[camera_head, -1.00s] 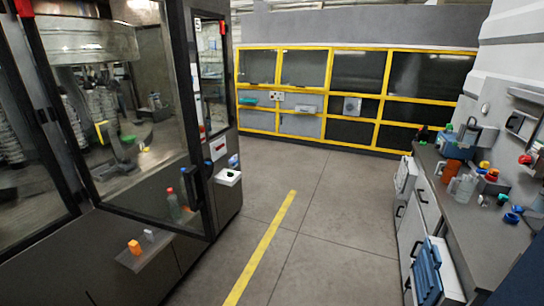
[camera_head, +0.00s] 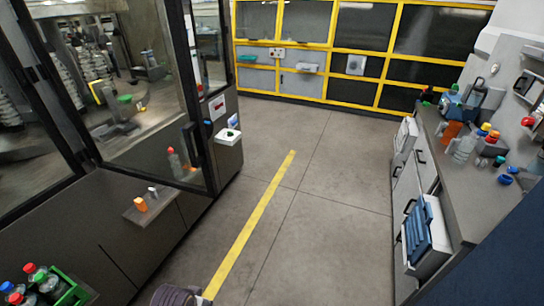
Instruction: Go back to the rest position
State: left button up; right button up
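Neither of my grippers shows clearly in the head view. A dark, ribbed round part with a light edge is cut off at the bottom edge, left of centre; I cannot tell whether it belongs to my arm. The task names no object. The machine (camera_head: 95,235) with glass doors stands on the left. The grey workbench (camera_head: 450,190) runs along the right.
Free grey floor (camera_head: 320,220) with a yellow line (camera_head: 252,220) lies between machine and workbench. A small shelf (camera_head: 150,205) juts from the machine. A green crate (camera_head: 75,290) with bottles is at bottom left. Blue bins (camera_head: 427,235) hang on the bench front. Yellow-framed cabinets (camera_head: 330,45) close the back.

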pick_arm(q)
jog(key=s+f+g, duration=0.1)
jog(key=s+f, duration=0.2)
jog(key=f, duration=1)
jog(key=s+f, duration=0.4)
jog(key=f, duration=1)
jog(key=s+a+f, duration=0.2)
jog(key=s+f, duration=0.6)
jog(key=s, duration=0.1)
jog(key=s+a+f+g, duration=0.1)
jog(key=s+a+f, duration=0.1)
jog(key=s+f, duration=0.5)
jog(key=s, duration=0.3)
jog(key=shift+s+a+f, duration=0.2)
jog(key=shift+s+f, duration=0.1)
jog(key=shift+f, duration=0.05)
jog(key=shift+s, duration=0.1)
